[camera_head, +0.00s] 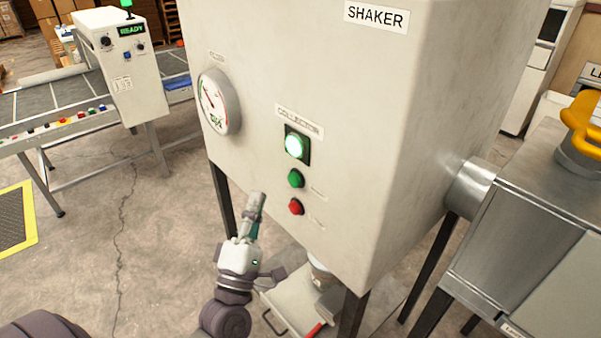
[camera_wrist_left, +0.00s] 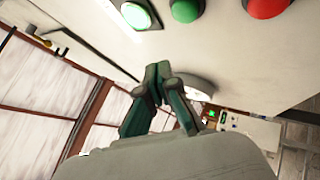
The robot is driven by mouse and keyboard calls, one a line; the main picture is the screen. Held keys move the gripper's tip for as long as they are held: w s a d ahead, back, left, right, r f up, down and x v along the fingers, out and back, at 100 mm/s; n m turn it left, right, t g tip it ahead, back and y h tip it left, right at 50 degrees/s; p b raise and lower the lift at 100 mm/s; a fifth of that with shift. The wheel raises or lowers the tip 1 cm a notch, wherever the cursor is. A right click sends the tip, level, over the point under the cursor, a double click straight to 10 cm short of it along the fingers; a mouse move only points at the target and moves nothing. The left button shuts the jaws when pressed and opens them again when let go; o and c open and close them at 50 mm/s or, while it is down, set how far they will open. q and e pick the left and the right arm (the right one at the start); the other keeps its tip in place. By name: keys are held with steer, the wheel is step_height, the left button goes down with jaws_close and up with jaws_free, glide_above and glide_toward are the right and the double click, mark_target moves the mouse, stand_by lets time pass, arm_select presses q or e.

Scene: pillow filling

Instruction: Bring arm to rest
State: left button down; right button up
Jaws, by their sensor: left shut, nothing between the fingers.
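My left gripper (camera_head: 255,208) is in front of the lower front face of the shaker cabinet (camera_head: 370,80), below and left of its buttons. Its fingers are shut and empty and point upward. In the left wrist view the closed gripper (camera_wrist_left: 162,72) shows from behind, with the green button (camera_wrist_left: 186,8), the red button (camera_wrist_left: 268,6) and a lit green lamp (camera_wrist_left: 138,14) at the top. In the head view the lamp (camera_head: 295,146) glows above the green button (camera_head: 296,178) and the red button (camera_head: 296,206). The right gripper is not in view.
A round gauge (camera_head: 218,102) sits on the cabinet's left. Under the cabinet is a pale tray or drawer (camera_head: 290,300) with a dark handle. A conveyor (camera_head: 50,118) with a READY panel stands at far left. A metal box (camera_head: 535,190) joins the right side. Open floor lies at left.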

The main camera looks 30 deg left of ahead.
arm_select(q)
steer(key=s+d+f+m+g+h, duration=0.2)
steer(key=d+f+m+g+h, duration=0.3)
steer(key=f+m, duration=0.4)
steer(key=s+d+f+m+g+h, duration=0.2)
steer(key=d+f+m+g+h, duration=0.2)
steer(key=d+f+m+g, duration=0.45)
steer(key=s+a+f+m+g+y, duration=0.2)
steer(key=s+a+f+m+g, duration=0.15)
steer(key=s, duration=0.35)
steer(key=s+a+f+m+g+y, duration=0.2)
steer(key=s+f+m+g, duration=0.15)
steer(key=s, duration=0.25)
step_height(320, 180, down, 27)
steer(key=s+g+b, duration=0.1)
steer(key=s, duration=0.1)
steer(key=s+a+f+g+b, duration=0.1)
steer(key=s+a+f, duration=0.1)
steer(key=s+f, duration=1.4)
steer(key=shift+s+a+f+b, duration=0.2)
steer(key=shift+a+f+b, duration=0.15)
steer(key=shift+f, duration=0.5)
